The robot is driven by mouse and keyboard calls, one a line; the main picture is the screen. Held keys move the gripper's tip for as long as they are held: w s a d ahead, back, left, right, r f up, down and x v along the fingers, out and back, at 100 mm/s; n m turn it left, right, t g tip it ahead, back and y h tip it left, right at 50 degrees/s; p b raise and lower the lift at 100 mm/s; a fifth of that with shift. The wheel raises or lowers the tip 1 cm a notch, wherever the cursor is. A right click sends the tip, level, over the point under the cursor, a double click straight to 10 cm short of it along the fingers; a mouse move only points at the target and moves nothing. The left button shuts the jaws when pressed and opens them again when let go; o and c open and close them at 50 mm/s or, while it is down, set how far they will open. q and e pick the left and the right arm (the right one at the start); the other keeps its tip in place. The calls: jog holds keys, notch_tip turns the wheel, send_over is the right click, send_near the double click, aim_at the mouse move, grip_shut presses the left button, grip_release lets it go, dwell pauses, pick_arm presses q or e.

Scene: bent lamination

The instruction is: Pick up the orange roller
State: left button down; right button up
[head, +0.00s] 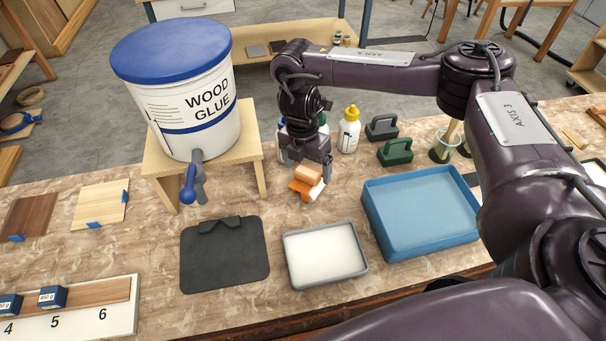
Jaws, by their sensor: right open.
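My left gripper is not in view.
A wood glue bucket (190,100) with a spout stands on a wooden stand (163,166) to the left. In front are a black mat (222,268), a white-filled tray (325,255) and a blue tray (420,212). A yellow-capped bottle (349,133) and dark handled blocks (395,152) stand to the right.

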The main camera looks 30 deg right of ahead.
aim_at(308, 180)
jog(key=shift+s+f, duration=0.1)
jog(key=shift+f, duration=0.5)
notch_tip(308, 180, down, 4)
jog(key=shift+d+r+b, duration=0.1)
jog(key=shift+r+b, duration=0.1)
jog(key=shift+b, duration=0.15)
jog(key=shift+f, duration=0.4)
jog(key=c, duration=1.3)
notch_tip(308, 180, up, 18)
jog(key=p, duration=0.3)
jog(key=shift+r+p, duration=0.15)
jog(key=shift+p, duration=0.2)
jog(key=shift+r, duration=0.9)
